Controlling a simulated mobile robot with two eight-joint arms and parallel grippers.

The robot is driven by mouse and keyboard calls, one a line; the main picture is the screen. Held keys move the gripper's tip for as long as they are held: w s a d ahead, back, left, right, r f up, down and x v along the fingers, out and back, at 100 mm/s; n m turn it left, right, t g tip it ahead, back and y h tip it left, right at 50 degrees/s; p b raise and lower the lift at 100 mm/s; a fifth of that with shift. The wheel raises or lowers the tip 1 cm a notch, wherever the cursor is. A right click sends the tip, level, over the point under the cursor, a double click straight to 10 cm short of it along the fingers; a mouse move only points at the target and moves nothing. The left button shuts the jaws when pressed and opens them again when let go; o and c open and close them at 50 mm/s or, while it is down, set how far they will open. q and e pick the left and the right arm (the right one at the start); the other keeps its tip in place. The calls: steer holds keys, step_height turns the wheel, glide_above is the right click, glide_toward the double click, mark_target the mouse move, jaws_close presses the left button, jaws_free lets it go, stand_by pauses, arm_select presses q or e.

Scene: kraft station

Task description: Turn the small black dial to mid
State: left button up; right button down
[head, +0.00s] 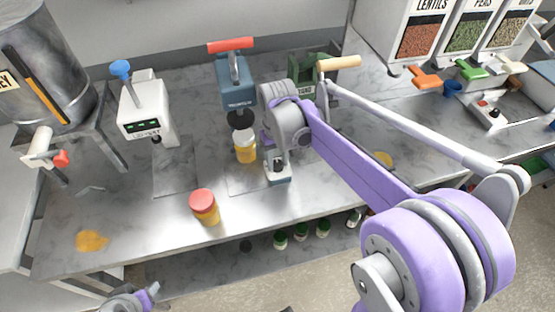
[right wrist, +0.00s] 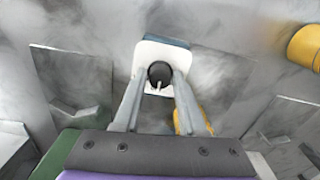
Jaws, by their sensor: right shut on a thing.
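The small black dial (right wrist: 160,73) sits on the white top face of a small blue-and-white box (right wrist: 176,42). In the right wrist view, a short pale mark on the dial points toward the bottom of the picture. My right gripper (right wrist: 160,84) has one finger on each side of the dial and is shut on it. In the head view, the box (head: 279,178) stands near the front edge of the counter under my right gripper (head: 276,163). Any scale lettering is too small to read. Part of my left gripper (head: 133,302) shows at the bottom left edge; its jaws are unclear.
A yellow jar with a white lid (head: 245,148) stands left of the box, and a red-lidded jar (head: 205,207) stands nearer the front. A white machine with a blue knob (head: 146,112) and a blue press with a red handle (head: 235,82) stand behind. The counter's front left is mostly clear.

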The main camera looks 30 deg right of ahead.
mark_target(278, 163)
steer(key=shift+c, duration=2.4)
jaws_free()
step_height(278, 163, up, 11)
steer(key=shift+p, duration=0.35)
steer(key=shift+f, duration=0.15)
